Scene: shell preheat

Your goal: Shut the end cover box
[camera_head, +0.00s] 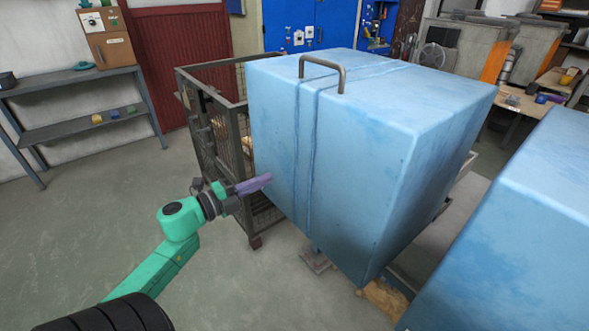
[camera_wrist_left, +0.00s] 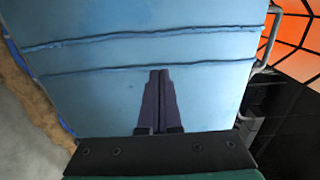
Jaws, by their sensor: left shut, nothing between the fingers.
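The end cover box (camera_head: 330,150) is a large light blue block with a metal handle (camera_head: 322,68) on top and two seams running over its top and down its side. A second blue block (camera_head: 520,230) stands at the right edge. My left gripper (camera_head: 268,178) is shut and empty, its purple fingers at the left side face of the box. In the left wrist view the fingers (camera_wrist_left: 159,78) point at the blue face (camera_wrist_left: 95,95), below the seams. I cannot tell whether they touch it. My right gripper is not in view.
A wire mesh cage cart (camera_head: 205,130) stands behind the left side of the box. A grey shelf (camera_head: 75,115) is against the left wall, and a dark red door (camera_head: 182,60) is behind. The floor (camera_head: 90,220) at left is clear.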

